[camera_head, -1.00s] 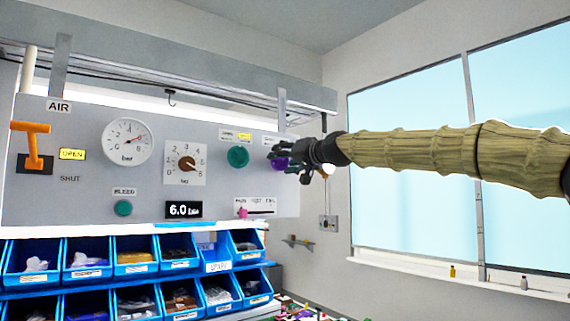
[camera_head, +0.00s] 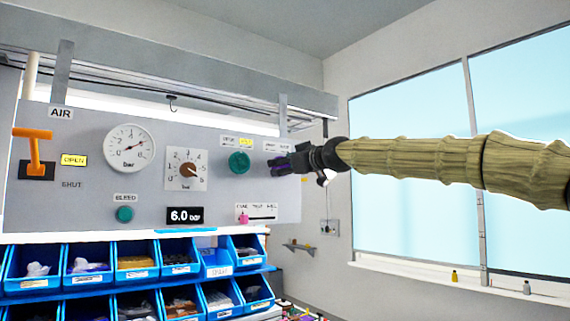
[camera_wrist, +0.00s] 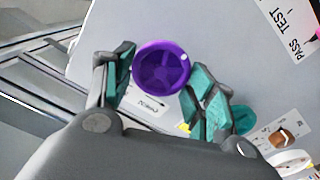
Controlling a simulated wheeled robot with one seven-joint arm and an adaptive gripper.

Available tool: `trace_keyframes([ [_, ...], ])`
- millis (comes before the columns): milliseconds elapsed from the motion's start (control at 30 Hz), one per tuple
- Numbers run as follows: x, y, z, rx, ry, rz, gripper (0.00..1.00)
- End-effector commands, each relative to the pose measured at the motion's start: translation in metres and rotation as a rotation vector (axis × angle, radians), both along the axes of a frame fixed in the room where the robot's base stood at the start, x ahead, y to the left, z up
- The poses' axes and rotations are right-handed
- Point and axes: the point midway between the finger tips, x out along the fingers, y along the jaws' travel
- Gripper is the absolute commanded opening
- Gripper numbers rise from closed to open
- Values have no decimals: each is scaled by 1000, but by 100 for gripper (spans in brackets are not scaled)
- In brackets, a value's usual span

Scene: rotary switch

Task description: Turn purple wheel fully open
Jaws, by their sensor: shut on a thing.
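The purple wheel (camera_wrist: 162,68) is a round, spoked handwheel on the grey panel, with a small white dot on the upper right of its rim in the wrist view. My gripper (camera_wrist: 160,88) is shut on it, with teal-padded fingers at its left and right sides. In the head view my gripper (camera_head: 275,165) is at the panel's right end and covers most of the wheel; only bits of purple show between the dark fingers. A small label (camera_wrist: 150,105) sits beside the wheel in the wrist view; its text is too small to read surely.
A green wheel (camera_head: 239,163) is just left of my gripper. Further left are a brown-knobbed dial (camera_head: 187,169), a round gauge (camera_head: 129,148) and an orange lever (camera_head: 34,149). Blue bins (camera_head: 138,261) stand below the panel. A window (camera_head: 412,180) is at the right.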

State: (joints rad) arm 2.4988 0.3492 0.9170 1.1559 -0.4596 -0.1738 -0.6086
Motion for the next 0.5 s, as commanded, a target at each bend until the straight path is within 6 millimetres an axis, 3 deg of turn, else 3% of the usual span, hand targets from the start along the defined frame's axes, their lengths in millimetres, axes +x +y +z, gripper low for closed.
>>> trace_keyframes([
  [500,0,1,-3,-187,-130,1,32],
])
